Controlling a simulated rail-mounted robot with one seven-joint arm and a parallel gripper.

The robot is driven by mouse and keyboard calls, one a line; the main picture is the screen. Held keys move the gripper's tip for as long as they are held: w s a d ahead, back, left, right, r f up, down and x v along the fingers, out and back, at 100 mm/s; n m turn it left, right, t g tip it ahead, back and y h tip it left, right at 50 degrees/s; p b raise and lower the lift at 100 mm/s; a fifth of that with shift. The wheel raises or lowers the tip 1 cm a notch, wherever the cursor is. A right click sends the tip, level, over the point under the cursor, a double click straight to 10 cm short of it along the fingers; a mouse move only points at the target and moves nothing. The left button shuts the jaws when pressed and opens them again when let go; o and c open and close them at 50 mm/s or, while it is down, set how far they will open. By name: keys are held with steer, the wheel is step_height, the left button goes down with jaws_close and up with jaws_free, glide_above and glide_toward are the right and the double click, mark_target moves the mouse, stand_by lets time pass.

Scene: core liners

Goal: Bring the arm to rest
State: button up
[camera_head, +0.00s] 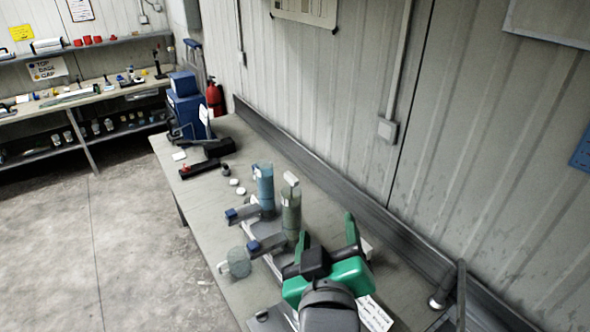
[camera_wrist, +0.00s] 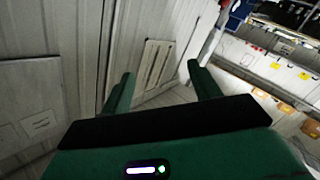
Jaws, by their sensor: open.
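My gripper (camera_head: 327,240) is green with two upright fingers. In the head view it is above the near part of the workbench (camera_head: 226,283), with the fingers spread apart and nothing between them. In the wrist view the two green fingers (camera_wrist: 158,90) are also apart and empty, facing the panelled wall and the far shelves. The gripper and the dark wrist behind it hide part of the bench top.
On the bench are a blue cylinder (camera_head: 264,187), a grey-green cylinder (camera_head: 291,215) and a clear cylinder (camera_head: 238,263) near the front edge. A blue machine (camera_head: 186,112) and a fire extinguisher (camera_head: 214,97) stand farther back. The corrugated wall (camera_head: 330,110) is right. Floor at left is clear.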

steer(key=s+a+r+m+t, duration=0.1)
steer(key=s+r+m+t, duration=0.1)
steer(key=s+r, duration=0.2)
steer(key=s+a+r+m+t+y, duration=0.1)
steer(key=s+r, duration=0.4)
steer(key=r, duration=0.6)
steer(key=s+a+r+m+t, duration=0.2)
steer(key=s+r+t, duration=0.3)
steer(key=r, duration=0.3)
steer(key=shift+a+m+y, duration=0.3)
steer(key=shift+a+y, duration=0.1)
steer(key=shift+a, duration=0.2)
